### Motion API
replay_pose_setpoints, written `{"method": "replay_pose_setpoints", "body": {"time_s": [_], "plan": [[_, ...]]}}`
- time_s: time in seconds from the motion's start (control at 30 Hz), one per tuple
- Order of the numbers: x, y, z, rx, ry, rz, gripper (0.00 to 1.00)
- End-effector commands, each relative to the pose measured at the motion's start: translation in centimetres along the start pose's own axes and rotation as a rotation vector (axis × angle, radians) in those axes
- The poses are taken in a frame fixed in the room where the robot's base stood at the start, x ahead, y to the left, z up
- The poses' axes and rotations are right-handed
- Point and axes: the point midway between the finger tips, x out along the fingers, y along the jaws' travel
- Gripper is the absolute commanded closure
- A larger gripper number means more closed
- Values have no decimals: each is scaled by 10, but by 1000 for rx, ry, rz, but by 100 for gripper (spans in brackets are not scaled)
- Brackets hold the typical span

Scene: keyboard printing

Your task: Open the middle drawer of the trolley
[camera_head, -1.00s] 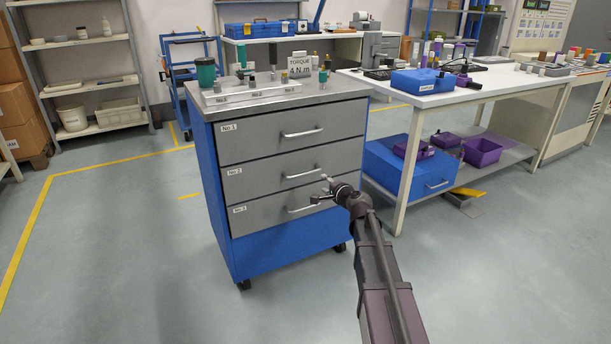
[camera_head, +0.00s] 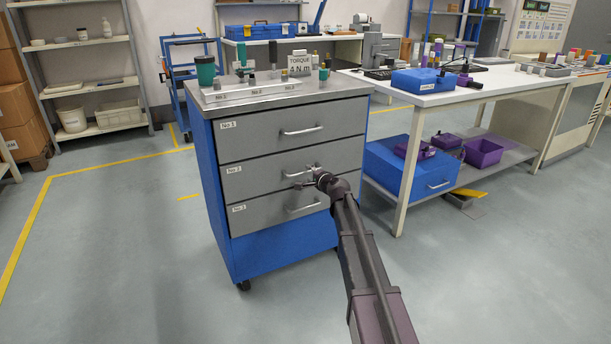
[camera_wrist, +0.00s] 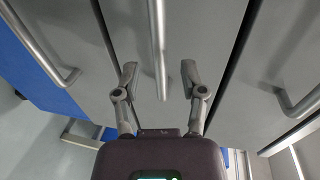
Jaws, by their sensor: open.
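The trolley (camera_head: 222,225) is a blue cabinet with three grey drawers, all closed. The middle drawer (camera_head: 250,180), labelled No.2, has a horizontal silver handle (camera_head: 291,174). My gripper (camera_head: 306,177) is in front of this drawer at the right part of its handle, partly covering it. In the wrist view, my open gripper (camera_wrist: 159,74) has one finger on each side of the middle handle (camera_wrist: 156,35), without visible contact. Whether the bar is fully between the fingertips in depth is unclear.
The top drawer handle (camera_head: 302,131) and bottom drawer handle (camera_head: 303,209) lie above and below. The trolley top (camera_head: 330,89) carries a green cup (camera_head: 205,71) and small tools. A white workbench (camera_head: 440,98) stands to the right. The floor left of the trolley is clear.

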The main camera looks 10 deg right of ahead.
Motion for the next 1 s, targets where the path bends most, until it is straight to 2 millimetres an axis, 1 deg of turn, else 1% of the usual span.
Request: {"method": "replay_pose_setpoints", "body": {"time_s": [0.03,0.23,0.4,0.67,0.7,0.77,0.8,0.83,0.87,1.0], "plan": [[9,1,-1,0,-1,0,46],[24,0,0,0,-1,0,46],[28,0,1,0,-1,0,46],[28,0,1,0,-1,0,46],[28,0,1,0,-1,0,58],[28,0,1,0,-1,0,76],[28,0,1,0,-1,0,88],[28,0,1,0,-1,0,97],[28,0,1,0,-1,0,100],[28,0,1,0,-1,0,100]]}}
